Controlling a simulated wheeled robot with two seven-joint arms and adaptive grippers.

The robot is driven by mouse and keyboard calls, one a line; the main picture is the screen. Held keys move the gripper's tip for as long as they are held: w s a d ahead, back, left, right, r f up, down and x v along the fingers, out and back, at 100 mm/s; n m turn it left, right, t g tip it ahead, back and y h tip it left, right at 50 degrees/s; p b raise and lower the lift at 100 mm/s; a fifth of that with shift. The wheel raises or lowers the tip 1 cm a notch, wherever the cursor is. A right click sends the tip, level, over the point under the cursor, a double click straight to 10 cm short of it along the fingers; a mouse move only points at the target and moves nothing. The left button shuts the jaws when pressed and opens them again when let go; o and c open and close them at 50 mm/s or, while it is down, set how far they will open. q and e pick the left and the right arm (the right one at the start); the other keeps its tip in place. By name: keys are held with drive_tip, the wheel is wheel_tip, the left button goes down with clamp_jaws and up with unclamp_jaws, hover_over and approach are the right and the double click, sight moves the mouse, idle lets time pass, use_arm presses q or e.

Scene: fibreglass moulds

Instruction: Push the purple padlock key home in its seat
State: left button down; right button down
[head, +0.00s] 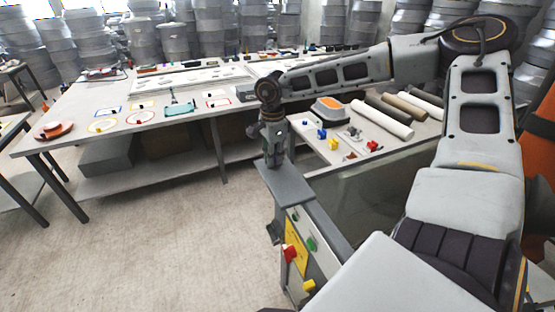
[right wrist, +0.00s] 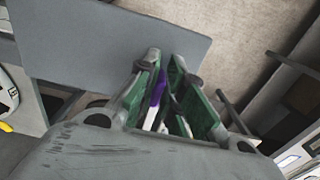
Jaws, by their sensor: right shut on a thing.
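My right gripper (head: 272,160) points down just above the grey top plate (head: 290,188) of a narrow cabinet. In the right wrist view its green-sided fingers (right wrist: 166,66) are close together on a purple padlock key (right wrist: 158,88), which shows as a thin purple strip with a pale part below it. The key's tip and its seat are hidden, so I cannot tell how deep it sits or whether it touches anything. The grey plate also shows beyond the fingers in the right wrist view (right wrist: 100,45). My left gripper is out of view.
A side bench holds white rolls (head: 382,118) and small coloured parts. A long workbench (head: 60,135) stands behind. The floor at left is clear.

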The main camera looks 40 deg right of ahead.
drive_tip(key=shift+r, duration=0.2)
drive_tip(key=shift+r+b, duration=1.1)
drive_tip(key=shift+r, duration=3.7)
drive_tip(key=shift+a+f, duration=0.1)
